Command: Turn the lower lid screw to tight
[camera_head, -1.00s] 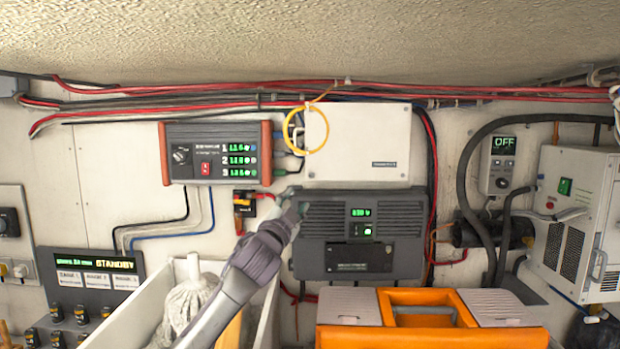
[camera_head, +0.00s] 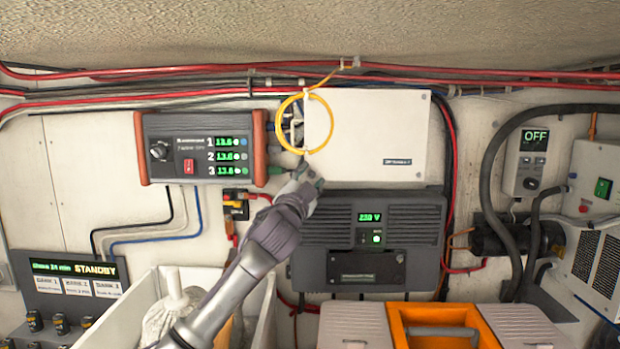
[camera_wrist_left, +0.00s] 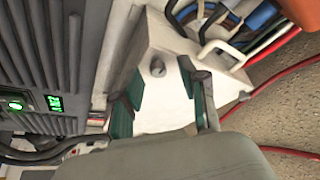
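The white box (camera_head: 365,140) with a flat lid is on the wall, with small grey screws near its visible corners. My left gripper (camera_head: 312,180) is at its lower left corner and covers that corner's screw in the head view. In the left wrist view, a round grey lid screw (camera_wrist_left: 157,68) shows on the white lid (camera_wrist_left: 172,40), between and beyond the two teal-padded fingers of my left gripper (camera_wrist_left: 165,100). The fingers are apart, with nothing between their pads. Whether a fingertip touches the lid cannot be told. My right gripper is out of view.
A yellow cable loop (camera_head: 291,124) hangs at the box's left edge. A dark inverter (camera_head: 335,215) sits just below the box, and a three-display charger (camera_head: 200,160) to its left. An orange and grey toolbox (camera_head: 400,320) and a white bin (camera_head: 115,318) stand in front.

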